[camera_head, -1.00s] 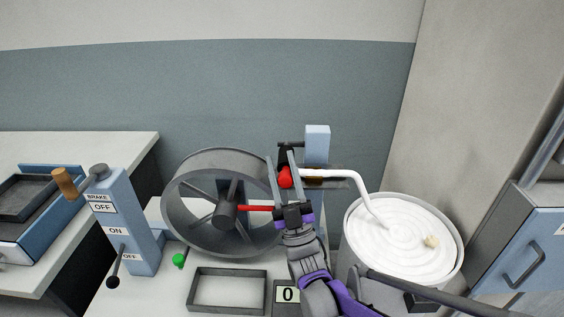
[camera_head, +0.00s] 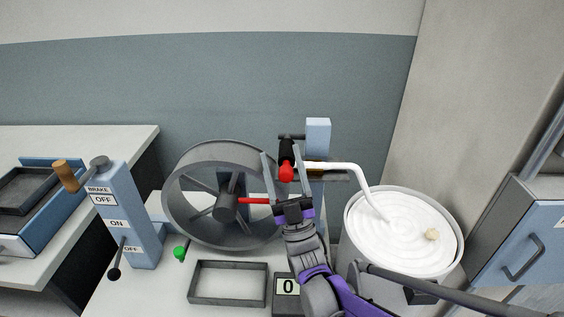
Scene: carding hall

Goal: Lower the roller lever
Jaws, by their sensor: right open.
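A short lever with a black grip (camera_head: 287,150) sticks out to the left from a blue post (camera_head: 318,128) behind the drum. I take it to be the roller lever. A red knob or end (camera_head: 286,173) shows just below the black grip. My right gripper (camera_head: 283,150) is open, with one finger on each side of the black grip and red end in this view. Whether the fingers touch either is not clear. My left gripper is not in view.
A grey spoked drum (camera_head: 185,225) with a red rod (camera_head: 254,201) stands left of the gripper. A white pipe (camera_head: 345,166) leads to a round can (camera_head: 461,240) of white sliver. A brake post (camera_head: 143,225) and an empty tray (camera_head: 228,302) stand in front.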

